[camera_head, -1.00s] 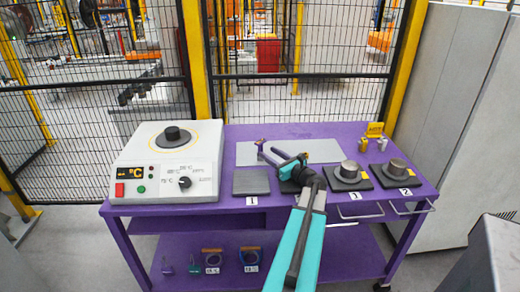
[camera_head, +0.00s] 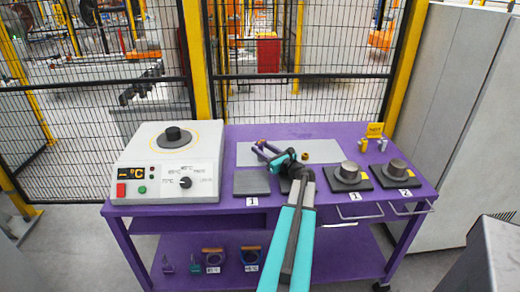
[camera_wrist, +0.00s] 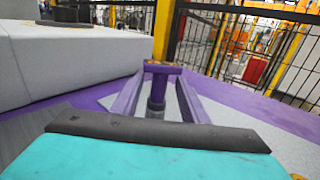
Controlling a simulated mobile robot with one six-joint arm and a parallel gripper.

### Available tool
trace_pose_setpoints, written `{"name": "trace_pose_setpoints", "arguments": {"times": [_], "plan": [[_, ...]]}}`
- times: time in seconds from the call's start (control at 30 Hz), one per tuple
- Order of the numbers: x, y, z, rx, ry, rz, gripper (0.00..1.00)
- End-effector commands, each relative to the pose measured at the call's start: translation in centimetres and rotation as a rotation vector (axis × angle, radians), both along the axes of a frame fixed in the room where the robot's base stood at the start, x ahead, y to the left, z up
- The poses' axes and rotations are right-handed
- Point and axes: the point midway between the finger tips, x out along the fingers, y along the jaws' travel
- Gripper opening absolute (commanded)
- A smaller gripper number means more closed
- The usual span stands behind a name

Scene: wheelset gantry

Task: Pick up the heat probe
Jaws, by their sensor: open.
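An upright dark grey cylinder with a purple crossbar on top, which looks like the heat probe (camera_wrist: 157,92), stands on the grey mat in the wrist view. My gripper (camera_wrist: 162,84) is open, with one purple finger on each side of it. Whether the fingers touch it I cannot tell. In the head view my gripper (camera_head: 262,149) is over the left part of the grey mat (camera_head: 325,146) on the purple table, and the probe is hard to tell from the fingers there.
A white heater box (camera_head: 166,162) with a dark top piece stands left of my gripper. A dark flat plate (camera_head: 251,183) lies in front. Dark cylinders (camera_head: 349,170) on pads (camera_head: 376,172) stand right. A small brownish ring (camera_head: 306,157) is near my wrist. A fence (camera_head: 330,96) stands behind.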

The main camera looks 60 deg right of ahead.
Motion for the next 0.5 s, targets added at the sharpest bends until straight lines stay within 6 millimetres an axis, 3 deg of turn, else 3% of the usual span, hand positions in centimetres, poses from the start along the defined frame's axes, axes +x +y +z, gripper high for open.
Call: {"name": "trace_pose_setpoints", "arguments": {"times": [0.17, 0.5], "plan": [[1.10, -0.37, 0.00, 0.000, 0.000, 0.001, 0.40], [1.08, -0.37, -0.01, 0.000, 0.000, 0.000, 0.40]]}}
